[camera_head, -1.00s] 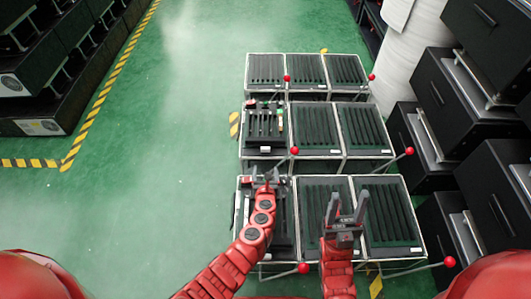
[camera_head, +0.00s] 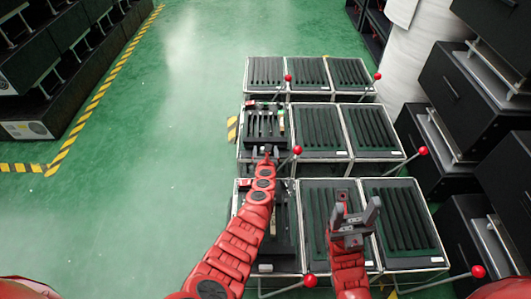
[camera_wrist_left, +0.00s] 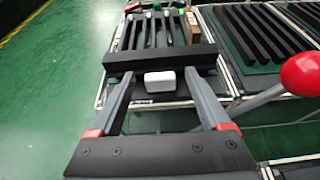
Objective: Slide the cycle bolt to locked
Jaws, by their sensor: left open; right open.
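No part is clearly marked as the cycle bolt. The left fixture in the middle row (camera_head: 247,141) has several upright slots with small coloured and white pieces. In the left wrist view, a black crossbar (camera_wrist_left: 160,59) spans that fixture's near side, with a white block (camera_wrist_left: 160,85) just in front of it. My left gripper (camera_head: 265,152) is at the fixture's near edge. Its open fingers (camera_wrist_left: 158,78) stand on either side of the white block, with their tips by the crossbar; contact cannot be told. My right gripper (camera_head: 356,206) is open and empty above the front row.
Several red-knobbed levers stand among the fixtures; one red ball (camera_wrist_left: 303,76) is close on the right of my left gripper. Black cabinets (camera_head: 440,90) line the right side. Green floor (camera_head: 170,150) is clear on the left.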

